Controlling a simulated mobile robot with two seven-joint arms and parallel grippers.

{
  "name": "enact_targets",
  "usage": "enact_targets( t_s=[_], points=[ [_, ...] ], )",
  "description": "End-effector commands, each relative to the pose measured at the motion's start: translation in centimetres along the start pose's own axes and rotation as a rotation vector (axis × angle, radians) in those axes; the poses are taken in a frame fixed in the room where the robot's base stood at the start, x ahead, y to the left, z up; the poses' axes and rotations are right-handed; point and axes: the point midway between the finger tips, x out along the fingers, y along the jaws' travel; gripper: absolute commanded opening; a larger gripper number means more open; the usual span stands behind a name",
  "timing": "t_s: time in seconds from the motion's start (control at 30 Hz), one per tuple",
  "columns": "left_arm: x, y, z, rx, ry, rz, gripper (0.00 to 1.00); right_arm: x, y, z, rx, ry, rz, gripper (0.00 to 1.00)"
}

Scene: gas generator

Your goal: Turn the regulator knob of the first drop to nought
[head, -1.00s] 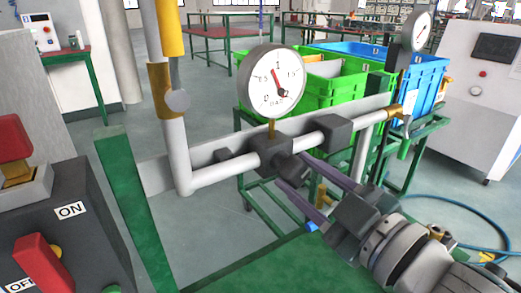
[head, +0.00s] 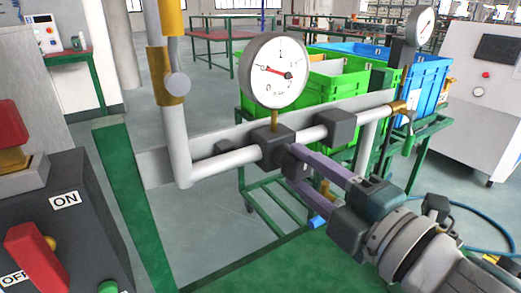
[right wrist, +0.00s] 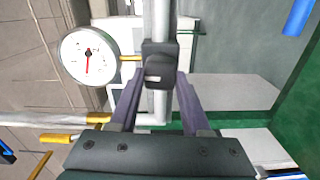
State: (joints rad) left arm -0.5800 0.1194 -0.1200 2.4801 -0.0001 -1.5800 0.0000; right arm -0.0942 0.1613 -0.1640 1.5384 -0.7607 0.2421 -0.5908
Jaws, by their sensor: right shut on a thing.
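The regulator knob (right wrist: 160,70) is a dark block on the front of the dark regulator body (head: 271,146) in the grey pipe. My right gripper (head: 287,165) is shut on this knob, its two purple fingers on either side of it; in the head view the fingers hide most of the knob. The right wrist view also shows the fingers (right wrist: 160,88) flanking the knob. Above the regulator stands a round white gauge (head: 275,72), also in the right wrist view (right wrist: 89,56). Its red needle points left in the head view. My left gripper is not in view.
A second dark block (head: 338,126) and a second gauge (head: 420,27) sit farther right along the pipe. A control box with a red switch (head: 38,257) stands at the left. Green (head: 335,70) and blue crates (head: 437,82) stand behind the pipe.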

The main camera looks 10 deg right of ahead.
Motion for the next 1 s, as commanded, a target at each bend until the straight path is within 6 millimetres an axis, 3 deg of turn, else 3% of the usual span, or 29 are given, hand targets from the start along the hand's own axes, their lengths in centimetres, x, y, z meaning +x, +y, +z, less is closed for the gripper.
enact_targets(
  t_s=[0.77, 0.8, 1.0],
  points=[
    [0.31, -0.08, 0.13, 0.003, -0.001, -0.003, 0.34, 0.01, 0.03, -0.04, -0.109, 0.002, 0.002, 0.0],
    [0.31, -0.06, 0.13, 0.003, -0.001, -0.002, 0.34, 0.01, 0.03, -0.04, -0.109, 0.002, 0.002, 0.5],
    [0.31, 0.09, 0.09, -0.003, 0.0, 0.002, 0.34, 0.01, 0.01, -0.02, -0.107, 0.001, 0.001, 0.72]
  ],
)
